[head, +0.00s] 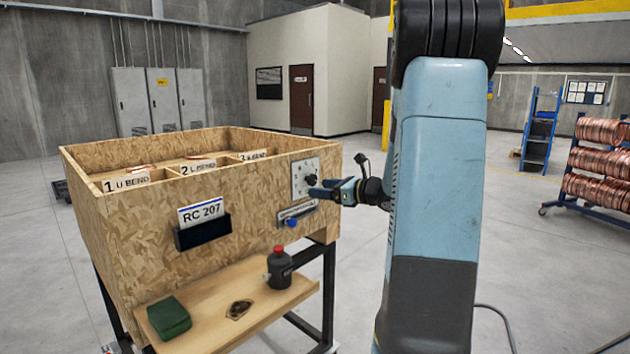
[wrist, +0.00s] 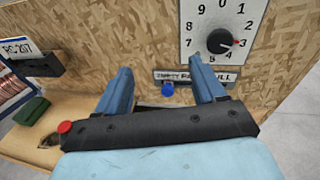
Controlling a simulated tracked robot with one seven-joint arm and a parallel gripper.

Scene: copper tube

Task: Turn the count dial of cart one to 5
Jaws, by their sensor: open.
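The count dial's white plate (head: 305,177) is on the right part of the cart's front panel; it also shows in the wrist view (wrist: 192,14). Its dark round knob (wrist: 220,41) has a red pointer aimed at about 3. My gripper (head: 322,190) is in front of the dial. In the wrist view my gripper (wrist: 160,65) is open, with nothing between its fingers. The right fingertip is just left of and below the knob; I cannot tell whether they touch. The cart (head: 140,225) is a chipboard box with a "RC 207" card.
Below the dial is an EMPTY/PART/FULL strip (wrist: 207,76) with a blue knob (wrist: 168,89). A shelf (head: 215,305) below holds a dark bottle (head: 279,270) with a red cap and a green box (head: 169,318). A copper coil rack (head: 597,165) stands far right.

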